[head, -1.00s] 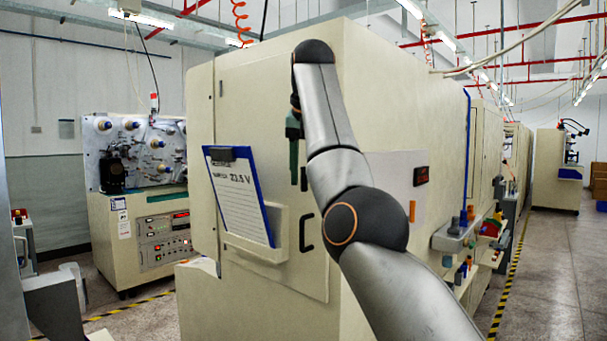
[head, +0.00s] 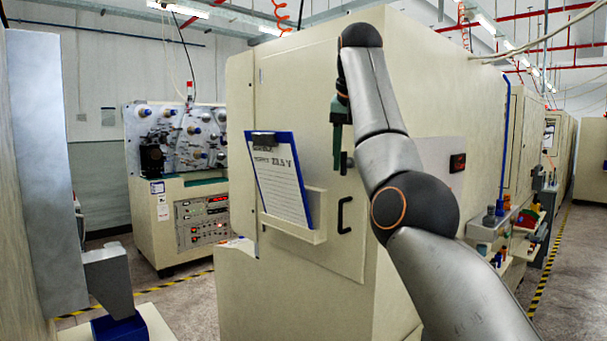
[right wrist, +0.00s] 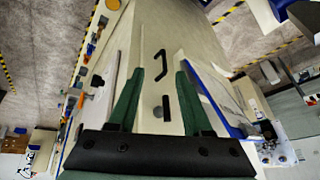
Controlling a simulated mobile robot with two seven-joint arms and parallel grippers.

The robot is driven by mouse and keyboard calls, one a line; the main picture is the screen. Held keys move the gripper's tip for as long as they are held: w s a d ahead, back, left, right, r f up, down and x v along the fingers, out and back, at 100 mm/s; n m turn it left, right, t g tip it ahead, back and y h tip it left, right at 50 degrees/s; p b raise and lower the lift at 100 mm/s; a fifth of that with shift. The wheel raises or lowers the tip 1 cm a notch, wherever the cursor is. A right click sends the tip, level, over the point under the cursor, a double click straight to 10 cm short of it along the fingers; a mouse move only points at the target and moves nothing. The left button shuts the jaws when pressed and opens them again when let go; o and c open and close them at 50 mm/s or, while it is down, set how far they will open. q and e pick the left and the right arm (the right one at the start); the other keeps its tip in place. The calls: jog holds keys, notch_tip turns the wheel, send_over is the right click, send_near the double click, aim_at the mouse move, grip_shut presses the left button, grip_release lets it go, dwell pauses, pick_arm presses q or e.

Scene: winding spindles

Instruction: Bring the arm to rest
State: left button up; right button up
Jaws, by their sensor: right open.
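My right arm reaches up from the lower right of the head view, in front of the cream machine cabinet (head: 420,75). My right gripper (head: 338,150) hangs from its end with green fingers pointing down before the cabinet door. In the right wrist view the two green fingers (right wrist: 159,72) stand apart with nothing between them. Beyond them show the door's black handle (right wrist: 159,66) and a small dark latch. A blue clipboard (head: 280,178) with a sheet reading 23.5 V stands in a holder left of the gripper, apart from it. My left gripper is not in view.
A machine with spools (head: 180,140) and a control panel stands behind at the left. A grey panel (head: 45,170) and a grey block on a blue base (head: 108,280) are at the near left. A side shelf (head: 490,228) holds bottles at the right. Aisle floor is clear beyond.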

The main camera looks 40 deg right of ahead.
jog(key=w+f+n+h, duration=0.1)
jog(key=w+f, duration=0.3)
jog(key=f, duration=0.4)
jog(key=w+d+f+n+h, duration=0.1)
jog(key=w+f, duration=0.4)
jog(key=f, duration=0.2)
jog(key=w+f+n+h, duration=0.1)
jog(key=w+f, duration=0.3)
jog(key=f, duration=0.4)
jog(key=a+f+n+t, duration=0.2)
jog(key=a+f, duration=0.1)
jog(key=f, duration=1)
jog(key=a+f+n+t, duration=0.1)
jog(key=a+f+n, duration=0.2)
jog(key=f, duration=0.9)
jog(key=s+a+f+n+t+y, duration=0.1)
jog(key=s+a+f+n+y, duration=0.1)
jog(key=s+a+f, duration=0.6)
jog(key=s+a+f+n+t+y, duration=0.1)
jog(key=s+a+f+n+y, duration=0.15)
jog(key=s+a+f, duration=0.5)
jog(key=s+a+f+y, duration=0.2)
jog(key=s+a, duration=0.2)
jog(key=s, duration=0.6)
jog(key=s+a+f+y, duration=0.2)
jog(key=s+a, duration=0.3)
jog(key=s, duration=0.5)
jog(key=shift+s+f, duration=0.4)
jog(key=shift+f, duration=0.25)
